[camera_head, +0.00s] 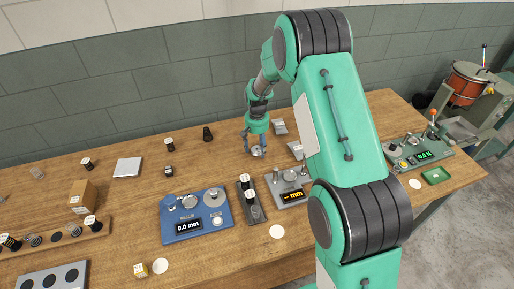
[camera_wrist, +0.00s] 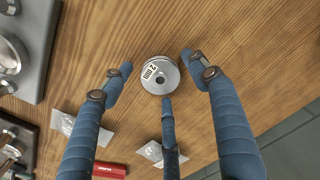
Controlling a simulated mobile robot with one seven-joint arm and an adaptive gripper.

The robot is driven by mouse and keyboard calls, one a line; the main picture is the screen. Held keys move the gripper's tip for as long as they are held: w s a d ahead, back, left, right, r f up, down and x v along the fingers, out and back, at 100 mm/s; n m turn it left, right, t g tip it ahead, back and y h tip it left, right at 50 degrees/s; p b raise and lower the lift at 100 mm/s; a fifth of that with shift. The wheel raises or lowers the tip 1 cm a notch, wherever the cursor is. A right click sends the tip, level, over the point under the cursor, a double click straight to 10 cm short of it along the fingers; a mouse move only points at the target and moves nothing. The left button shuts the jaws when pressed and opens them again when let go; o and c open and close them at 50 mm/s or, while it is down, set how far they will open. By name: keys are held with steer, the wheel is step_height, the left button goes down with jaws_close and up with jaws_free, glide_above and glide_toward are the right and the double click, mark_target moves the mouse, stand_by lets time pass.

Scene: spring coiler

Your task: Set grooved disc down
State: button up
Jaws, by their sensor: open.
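The grooved disc (camera_wrist: 160,77) is a silver-grey round piece with a centre hole and a small printed label. It appears to lie flat on the wooden table. My gripper (camera_wrist: 160,76) has three blue fingers spread around the disc, open, with gaps to the left and right fingertips. The lower fingertip is very close to the disc's rim; I cannot tell whether it touches. In the head view my gripper (camera_head: 257,149) is low over the back of the table, with the disc (camera_head: 257,151) partly hidden between its fingers.
A blue gauge (camera_head: 196,216) and a grey gauge reading mm (camera_head: 289,187) stand nearer the front. Small plastic bags (camera_head: 278,127) lie right of my gripper. A red item (camera_wrist: 109,170) lies below left in the wrist view. Bare wood surrounds the disc.

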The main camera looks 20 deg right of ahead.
step_height(320, 180, up, 12)
steer(key=p, duration=0.2)
stand_by(0.4)
steer(key=shift+r, duration=0.2)
stand_by(0.4)
step_height(320, 180, up, 14)
steer(key=r+t, duration=0.1)
glide_above(257, 149)
steer(key=s+a, duration=0.2)
steer(key=s, duration=0.6)
steer(key=s+a+r+n+t, duration=0.1)
steer(key=s+r+t, duration=0.1)
steer(key=s+r, duration=0.7)
steer(key=s+a+r+t, duration=0.1)
steer(key=s+r, duration=0.1)
steer(key=s, duration=1.1)
steer(key=s+a+r+n+t, duration=0.1)
steer(key=s+r, duration=0.1)
steer(key=s, duration=1.2)
steer(key=shift+s+n+t, duration=0.3)
